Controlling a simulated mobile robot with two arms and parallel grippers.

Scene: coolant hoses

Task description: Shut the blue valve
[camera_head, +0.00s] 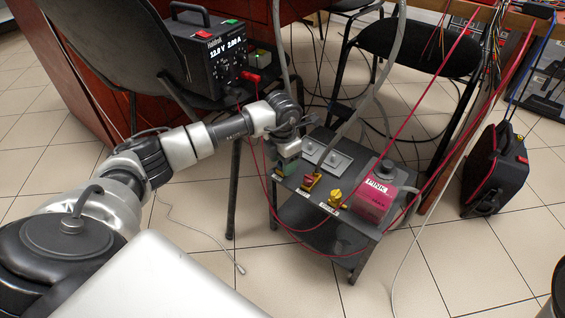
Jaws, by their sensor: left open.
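My left gripper (286,164) is over the left end of a dark cart (318,217), pointing down at the row of valves along its front edge. The jaws are small and partly hidden by the wrist. A valve with a red handle and brass body (311,182) stands just right of the gripper. A yellow valve (335,198) is further right. I see no clear blue valve; one may be hidden behind or under the gripper. I cannot tell whether the gripper touches anything. My right gripper is not in view.
A pink pump-like unit (372,203) sits on the cart's right, beside a grey plate (328,155). Grey hoses rise behind the valves. Red cables hang across the cart. A power supply (213,55) stands behind my arm. Floor in front is mostly clear.

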